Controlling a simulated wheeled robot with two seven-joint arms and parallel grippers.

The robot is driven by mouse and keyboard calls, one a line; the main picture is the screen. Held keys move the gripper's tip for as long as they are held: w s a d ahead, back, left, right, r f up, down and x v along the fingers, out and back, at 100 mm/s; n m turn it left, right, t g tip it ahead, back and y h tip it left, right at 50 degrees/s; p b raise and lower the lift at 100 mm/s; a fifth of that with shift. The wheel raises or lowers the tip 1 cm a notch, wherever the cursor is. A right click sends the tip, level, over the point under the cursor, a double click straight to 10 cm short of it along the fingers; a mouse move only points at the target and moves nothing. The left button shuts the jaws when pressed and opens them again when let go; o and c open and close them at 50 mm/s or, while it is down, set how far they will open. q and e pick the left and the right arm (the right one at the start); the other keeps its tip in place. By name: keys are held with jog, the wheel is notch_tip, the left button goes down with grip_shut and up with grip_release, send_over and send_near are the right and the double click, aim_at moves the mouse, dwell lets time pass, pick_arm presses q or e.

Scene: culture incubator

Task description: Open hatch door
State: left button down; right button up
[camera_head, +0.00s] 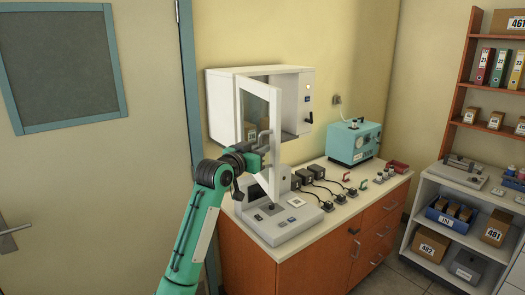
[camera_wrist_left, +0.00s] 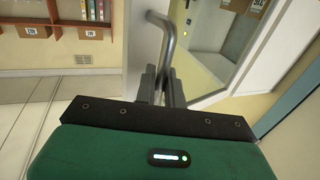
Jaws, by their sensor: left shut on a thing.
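The hatch door (camera_head: 273,146) is a white frame with a glass pane, swung partly open from the white wall cabinet (camera_head: 222,108). Boxes show inside the cabinet behind the glass. My left gripper (camera_head: 264,146) is at the grey bar handle on the door's face. In the left wrist view the handle (camera_wrist_left: 169,42) runs down between the fingers of my left gripper (camera_wrist_left: 163,85), which are shut on it. The door's glass pane (camera_wrist_left: 208,38) is just right of the handle there. My right gripper is not in view.
The counter (camera_head: 345,205) below holds a grey device (camera_head: 280,219) close under the door, several small black items with cables, and a teal machine (camera_head: 353,142). Shelves (camera_head: 463,188) with boxes stand at the right. A closed room door (camera_head: 90,170) is at the left.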

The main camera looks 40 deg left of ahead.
pick_arm(q)
jog(key=c, duration=1.7)
grip_release()
jog(key=shift+a, duration=0.1)
jog(key=shift+o, duration=0.3)
jog(key=s+b, duration=0.5)
jog(key=s, duration=0.8)
jog(key=shift+s+d+b, duration=0.3)
jog(key=shift+s+d, duration=0.05)
